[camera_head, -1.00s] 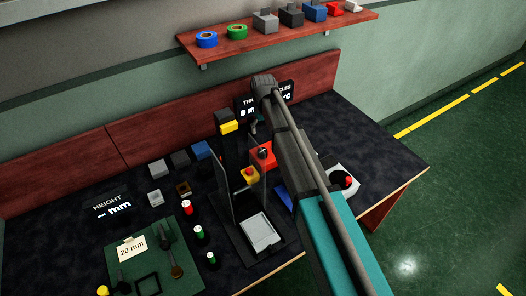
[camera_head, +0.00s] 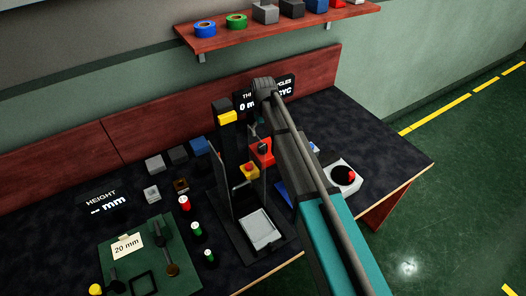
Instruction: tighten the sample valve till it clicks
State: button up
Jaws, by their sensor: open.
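No part is clearly recognisable as a sample valve. A red block with a small dark knob-like part (camera_head: 262,151) stands at the right side of a black upright fixture (camera_head: 227,150) on the bench. My arm reaches in from the lower right, and my gripper (camera_head: 258,129) is small and partly hidden at its far end, just above the red block. It looks open and empty; I cannot tell whether it touches the block. A yellow block with a red top (camera_head: 249,170) sits just below and left of the red block.
A light grey plate (camera_head: 258,229) lies at the fixture's base. Several small cans, blocks and a green tool mat (camera_head: 120,262) are to the left. A shelf (camera_head: 275,33) hangs above.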

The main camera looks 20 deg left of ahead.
jog(key=shift+f+b, duration=4.5)
jog(key=shift+f, duration=0.25)
jog(key=c, duration=1.1)
jog(key=shift+c, duration=0.2)
jog(key=shift+s+m, duration=0.1)
jog(key=shift+m, duration=1.9)
